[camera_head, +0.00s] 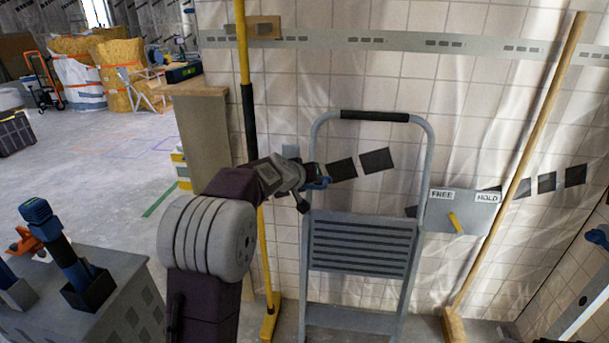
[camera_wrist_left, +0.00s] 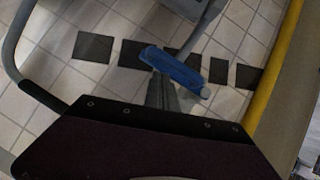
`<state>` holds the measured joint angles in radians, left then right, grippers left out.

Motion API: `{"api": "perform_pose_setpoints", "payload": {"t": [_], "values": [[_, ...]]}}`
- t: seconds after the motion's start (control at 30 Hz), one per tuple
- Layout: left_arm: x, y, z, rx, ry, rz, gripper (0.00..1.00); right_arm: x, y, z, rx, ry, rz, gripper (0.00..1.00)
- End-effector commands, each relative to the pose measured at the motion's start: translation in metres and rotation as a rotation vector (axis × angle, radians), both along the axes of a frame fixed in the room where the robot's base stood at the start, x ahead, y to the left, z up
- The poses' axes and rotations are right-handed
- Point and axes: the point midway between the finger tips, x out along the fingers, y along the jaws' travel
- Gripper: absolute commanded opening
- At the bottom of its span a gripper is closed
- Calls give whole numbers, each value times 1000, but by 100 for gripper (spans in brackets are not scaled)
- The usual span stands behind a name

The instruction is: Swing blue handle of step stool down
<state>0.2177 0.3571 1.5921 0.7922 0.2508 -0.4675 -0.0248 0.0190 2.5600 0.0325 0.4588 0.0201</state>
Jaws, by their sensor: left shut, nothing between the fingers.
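The grey step stool (camera_head: 362,216) stands upright against the tiled wall in the head view, with a black grip (camera_head: 375,116) on its top bar. Its blue handle (camera_head: 319,183) is at its left side rail. In the left wrist view the blue handle (camera_wrist_left: 178,71) lies slanted on a grey arm. My left gripper (camera_head: 304,191) is beside the handle, partly hiding it. In the left wrist view its fingers (camera_wrist_left: 161,88) are shut and empty, and their tips reach the handle's edge; whether they touch it I cannot tell. My right gripper is out of view.
A yellow pole (camera_head: 247,70) stands just left of the stool, close to my left arm. A wooden pole (camera_head: 528,140) leans at the right, by a FREE/HOLD plate (camera_head: 470,212). A grey cabinet (camera_head: 85,300) stands at lower left. Floor (camera_head: 130,150) is open behind it.

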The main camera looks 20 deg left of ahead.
Motion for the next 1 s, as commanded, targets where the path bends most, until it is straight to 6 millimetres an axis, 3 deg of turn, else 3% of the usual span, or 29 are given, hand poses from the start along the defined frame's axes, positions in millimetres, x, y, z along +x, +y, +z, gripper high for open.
{"api": "perform_pose_setpoints", "payload": {"t": [0.3,1.0], "values": [[1,-6,-16,-1,1,-1,0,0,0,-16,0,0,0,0],[1,-8,-22,-3,7,-3,0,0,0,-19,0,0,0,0]]}}
